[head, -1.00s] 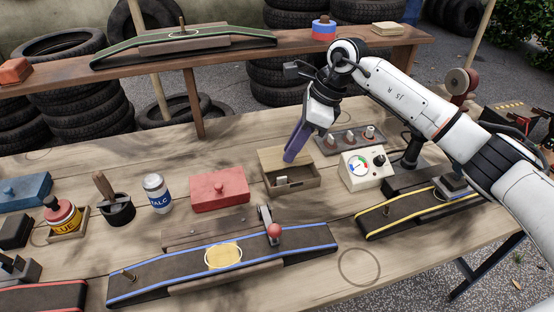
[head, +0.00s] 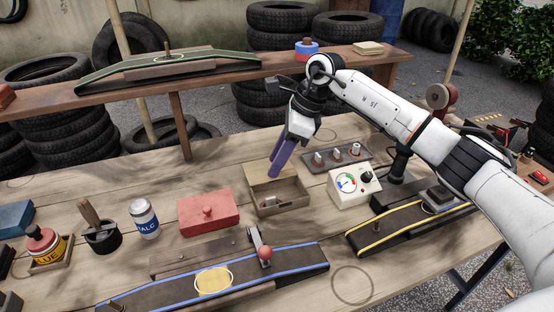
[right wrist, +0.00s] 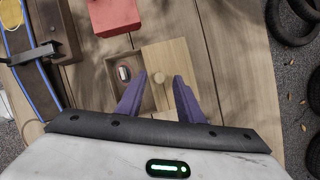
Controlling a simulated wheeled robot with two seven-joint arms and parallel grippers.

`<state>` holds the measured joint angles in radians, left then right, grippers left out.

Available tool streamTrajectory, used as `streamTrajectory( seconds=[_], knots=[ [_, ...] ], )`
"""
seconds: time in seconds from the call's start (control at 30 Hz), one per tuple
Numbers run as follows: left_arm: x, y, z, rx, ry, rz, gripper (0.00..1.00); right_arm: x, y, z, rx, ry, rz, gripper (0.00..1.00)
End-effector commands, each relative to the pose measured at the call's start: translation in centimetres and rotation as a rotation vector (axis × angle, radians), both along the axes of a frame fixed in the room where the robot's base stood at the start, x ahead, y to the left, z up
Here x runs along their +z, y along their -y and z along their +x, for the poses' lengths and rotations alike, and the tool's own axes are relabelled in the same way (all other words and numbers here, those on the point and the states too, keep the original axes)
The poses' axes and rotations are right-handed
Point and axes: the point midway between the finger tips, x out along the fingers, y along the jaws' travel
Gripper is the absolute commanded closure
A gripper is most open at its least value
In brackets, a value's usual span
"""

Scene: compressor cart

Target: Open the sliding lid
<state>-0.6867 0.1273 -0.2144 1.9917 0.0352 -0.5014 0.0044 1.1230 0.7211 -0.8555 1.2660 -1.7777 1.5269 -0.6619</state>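A small wooden box (head: 283,204) stands on the workbench, and its interior is partly exposed. A small pale item (head: 268,202) lies inside; it also shows in the right wrist view (right wrist: 124,73). The light wooden sliding lid (head: 257,172) covers the far part of the box; in the right wrist view the lid (right wrist: 163,62) is at the right of the opening. My right gripper (head: 276,170) points down at the lid. In the right wrist view its purple fingers (right wrist: 159,84) are apart with nothing held between them. Contact with the lid cannot be told. My left gripper is not in view.
A red box (head: 208,213) stands left of the wooden box and a white gauge unit (head: 353,184) stands right of it. A tray with several pegs (head: 337,157) lies behind the gauge. A blue-edged ramp (head: 230,277) is in front. A raised shelf (head: 225,76) crosses behind.

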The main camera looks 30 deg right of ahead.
Motion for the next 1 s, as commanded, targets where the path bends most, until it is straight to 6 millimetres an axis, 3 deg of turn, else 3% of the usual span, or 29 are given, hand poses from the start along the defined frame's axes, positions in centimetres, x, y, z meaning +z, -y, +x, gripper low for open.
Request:
streamTrajectory(
  seconds=[0.5,1.0],
  knots=[
    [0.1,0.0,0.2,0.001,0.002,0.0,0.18,8.2,3.0,-1.6,-0.001,0.003,-0.001,0.66],
    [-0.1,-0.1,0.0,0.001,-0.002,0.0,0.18,9.2,3.4,-1.9,-0.001,0.0,0.0,0.66]
  ],
)
